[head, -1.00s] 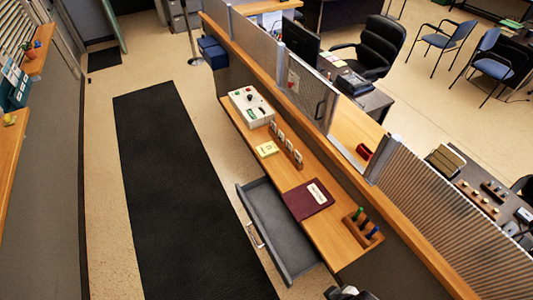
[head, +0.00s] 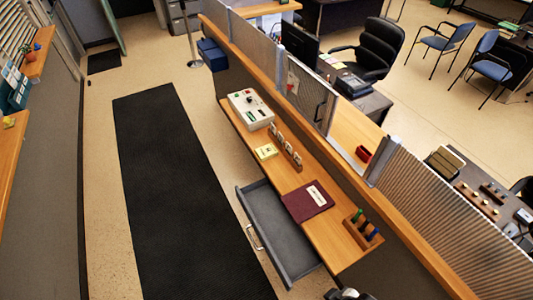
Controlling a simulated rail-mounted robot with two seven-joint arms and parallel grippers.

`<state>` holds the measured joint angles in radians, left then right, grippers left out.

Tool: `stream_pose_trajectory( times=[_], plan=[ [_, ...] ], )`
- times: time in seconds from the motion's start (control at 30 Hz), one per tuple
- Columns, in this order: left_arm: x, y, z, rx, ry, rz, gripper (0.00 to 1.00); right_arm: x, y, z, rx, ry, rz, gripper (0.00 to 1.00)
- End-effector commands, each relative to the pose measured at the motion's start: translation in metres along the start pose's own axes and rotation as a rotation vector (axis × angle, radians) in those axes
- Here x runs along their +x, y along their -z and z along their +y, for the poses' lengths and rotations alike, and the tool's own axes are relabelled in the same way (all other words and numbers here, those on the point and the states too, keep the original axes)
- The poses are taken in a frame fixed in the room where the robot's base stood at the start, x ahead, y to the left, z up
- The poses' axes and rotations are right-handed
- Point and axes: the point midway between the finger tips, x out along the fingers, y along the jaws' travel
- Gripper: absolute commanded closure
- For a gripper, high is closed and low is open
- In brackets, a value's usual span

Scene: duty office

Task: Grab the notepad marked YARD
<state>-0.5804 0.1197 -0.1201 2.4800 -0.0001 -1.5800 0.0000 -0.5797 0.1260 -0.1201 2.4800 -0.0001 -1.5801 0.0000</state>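A small yellow notepad (head: 266,151) lies on the wooden counter shelf, in front of a row of small stamps or pegs on a rack. Its marking is too small to read. A dark gripper part, which looks like my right gripper (head: 348,294), just enters at the bottom edge near the shelf's near end. It is cut off by the frame, and its fingers cannot be made out. My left gripper is not in view.
An open, empty grey drawer (head: 278,232) juts out below the shelf. A maroon book (head: 307,201) and a wooden holder with coloured handles (head: 362,228) lie nearer. A white control box (head: 250,109) stands farther along. A partition (head: 330,140) rises behind.

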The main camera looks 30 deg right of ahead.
Motion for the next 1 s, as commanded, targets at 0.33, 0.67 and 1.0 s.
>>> stream_pose_trajectory(
  times=[0.33, 0.67, 1.0],
  plan=[
    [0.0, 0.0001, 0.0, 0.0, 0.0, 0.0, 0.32, 0.0, 0.0, -0.0001, 0.0, 0.0, 0.0, 0.57],
    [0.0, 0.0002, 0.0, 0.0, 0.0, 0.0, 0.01, -0.0001, 0.0004, -0.0021, 0.007, 0.006, 0.001, 0.57],
    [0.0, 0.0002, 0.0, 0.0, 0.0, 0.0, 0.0, -0.0001, 0.0005, -0.0028, 0.009, 0.007, 0.001, 0.57]
  ],
)
